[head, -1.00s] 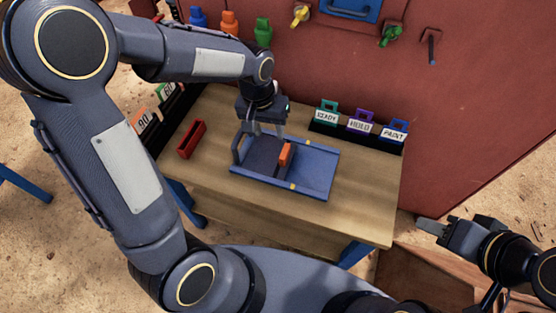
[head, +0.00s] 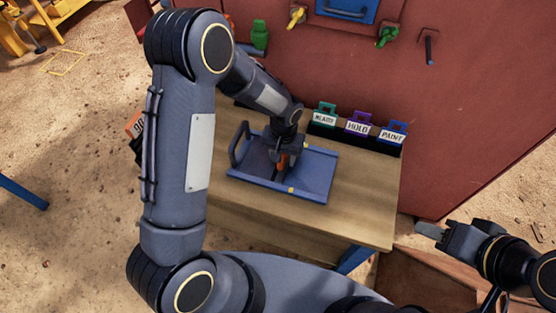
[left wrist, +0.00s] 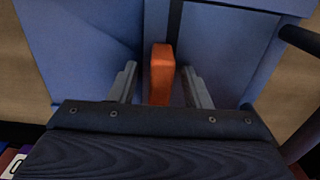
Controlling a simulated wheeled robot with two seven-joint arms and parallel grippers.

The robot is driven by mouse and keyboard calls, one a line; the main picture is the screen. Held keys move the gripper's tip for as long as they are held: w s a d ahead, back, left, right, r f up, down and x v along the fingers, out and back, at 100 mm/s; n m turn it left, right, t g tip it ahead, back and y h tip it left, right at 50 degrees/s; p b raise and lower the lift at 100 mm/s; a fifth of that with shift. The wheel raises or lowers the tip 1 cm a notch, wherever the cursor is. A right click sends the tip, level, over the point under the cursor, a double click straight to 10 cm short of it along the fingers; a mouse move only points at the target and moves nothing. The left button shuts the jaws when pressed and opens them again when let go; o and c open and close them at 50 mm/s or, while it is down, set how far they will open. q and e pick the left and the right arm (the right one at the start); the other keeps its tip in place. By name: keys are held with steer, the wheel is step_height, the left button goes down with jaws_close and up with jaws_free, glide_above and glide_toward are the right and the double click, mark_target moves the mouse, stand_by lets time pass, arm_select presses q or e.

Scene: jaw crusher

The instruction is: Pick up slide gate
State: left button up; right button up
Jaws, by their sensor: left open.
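My left gripper (head: 281,165) is directly over the handle, pointing down. In the left wrist view the open fingers (left wrist: 159,78) stand either side of the orange handle (left wrist: 161,68), with a gap on each side.
A dark rack with a teal tag (head: 325,112), a purple tag (head: 359,122) and a blue tag (head: 396,130) stands at the table's back right. The red machine wall (head: 470,110) rises behind. The table's right part (head: 365,195) is clear.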

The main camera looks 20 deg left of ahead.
arm_select(q)
jaws_close()
steer(key=shift+r, duration=0.1)
stand_by(1.3)
